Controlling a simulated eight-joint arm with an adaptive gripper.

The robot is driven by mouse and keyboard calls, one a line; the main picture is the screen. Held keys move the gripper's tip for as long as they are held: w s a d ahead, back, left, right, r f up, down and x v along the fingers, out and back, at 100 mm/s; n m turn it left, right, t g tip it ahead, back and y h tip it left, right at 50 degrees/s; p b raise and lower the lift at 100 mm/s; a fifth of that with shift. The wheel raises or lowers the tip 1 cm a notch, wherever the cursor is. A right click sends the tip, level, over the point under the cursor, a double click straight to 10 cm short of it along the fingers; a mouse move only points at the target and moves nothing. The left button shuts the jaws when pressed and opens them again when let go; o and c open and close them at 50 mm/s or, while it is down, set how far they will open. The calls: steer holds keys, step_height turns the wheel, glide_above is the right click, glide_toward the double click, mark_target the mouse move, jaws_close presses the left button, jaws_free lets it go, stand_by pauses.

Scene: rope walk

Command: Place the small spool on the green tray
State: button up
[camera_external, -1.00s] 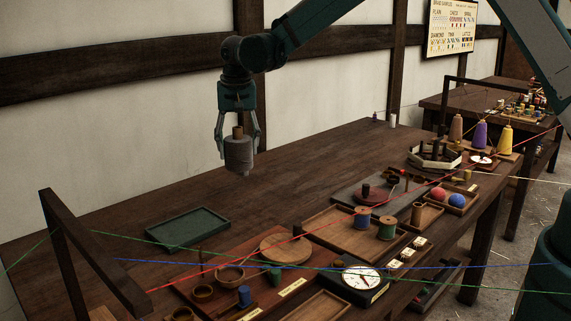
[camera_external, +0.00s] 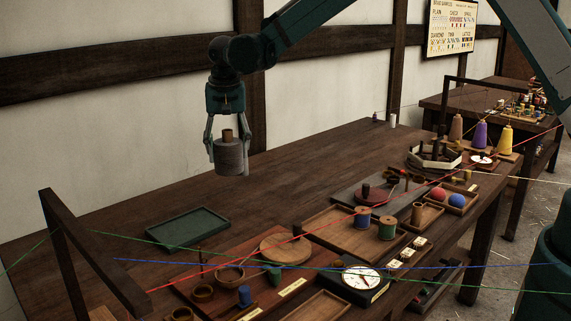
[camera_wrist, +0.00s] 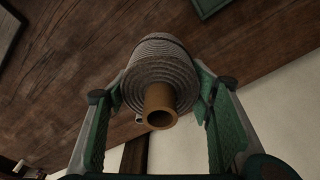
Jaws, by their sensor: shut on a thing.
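A small spool wound with grey cord (camera_external: 231,158), with a brown core on top, is held in the air above the table. My gripper (camera_external: 229,145) is shut on it, with one finger on each side. In the wrist view the spool (camera_wrist: 158,72) sits between the two fingers, its brown core pointing toward the camera. The green tray (camera_external: 174,229) lies flat and empty on the table, below and to the left of the spool in the external view. A green corner at the top of the wrist view (camera_wrist: 207,6) may be the tray.
A dark wooden frame (camera_external: 62,235) with stretched coloured cords stands at the near left. The table around the green tray is clear.

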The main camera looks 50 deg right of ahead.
steer(key=r+m, duration=0.1)
glide_above(188, 225)
steer(key=shift+s+r+p, duration=0.1)
steer(key=shift+r+p, duration=0.1)
steer(key=shift+p, duration=0.25)
step_height(188, 225, down, 6)
steer(key=shift+f, duration=0.15)
steer(key=shift+f, duration=0.1)
steer(key=shift+f+b, duration=0.3)
steer(key=shift+f, duration=1.45)
steer(key=shift+f, duration=0.15)
steer(key=o, duration=1.1)
steer(key=shift+c, duration=0.2)
